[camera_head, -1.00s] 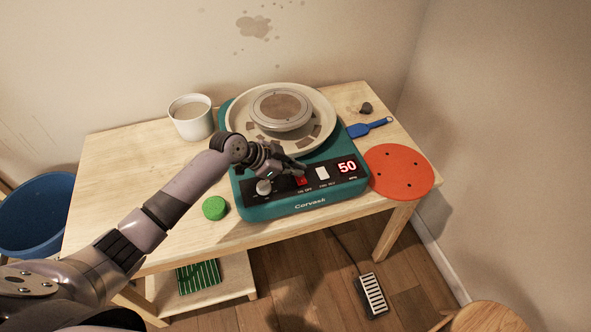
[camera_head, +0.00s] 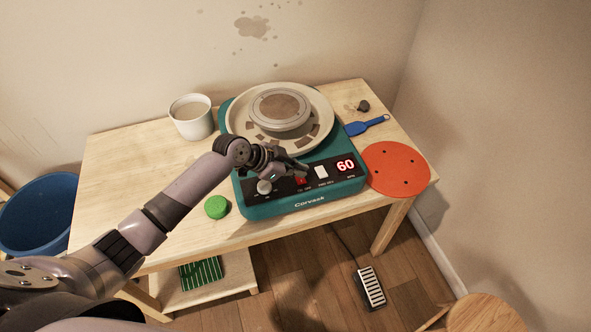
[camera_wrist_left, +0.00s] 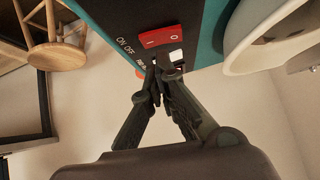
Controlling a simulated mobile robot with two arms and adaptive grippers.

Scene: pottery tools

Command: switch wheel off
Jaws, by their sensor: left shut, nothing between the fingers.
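The teal pottery wheel (camera_head: 262,209) stands on the wooden table, with a round wheel head (camera_head: 279,107) in a cream splash pan (camera_head: 237,118). Its front panel has a grey knob (camera_head: 264,187), a red ON/OFF switch (camera_head: 301,181), a white FWD/REV switch (camera_head: 321,172) and a display (camera_head: 345,166) reading 60. My left gripper (camera_head: 303,170) is shut and empty over the panel, close to the red switch. In the left wrist view, the fingertips (camera_wrist_left: 156,78) are just below the red switch (camera_wrist_left: 160,36), marked I and O. I cannot tell whether they touch the panel.
A cream cup (camera_head: 191,118) stands left of the wheel and a green lid-like disc (camera_head: 217,207) in front. A blue tool (camera_head: 366,126) and an orange disc (camera_head: 397,168) lie to the right. A pedal (camera_head: 370,287) is on the floor; a blue bucket (camera_head: 38,215) stands left.

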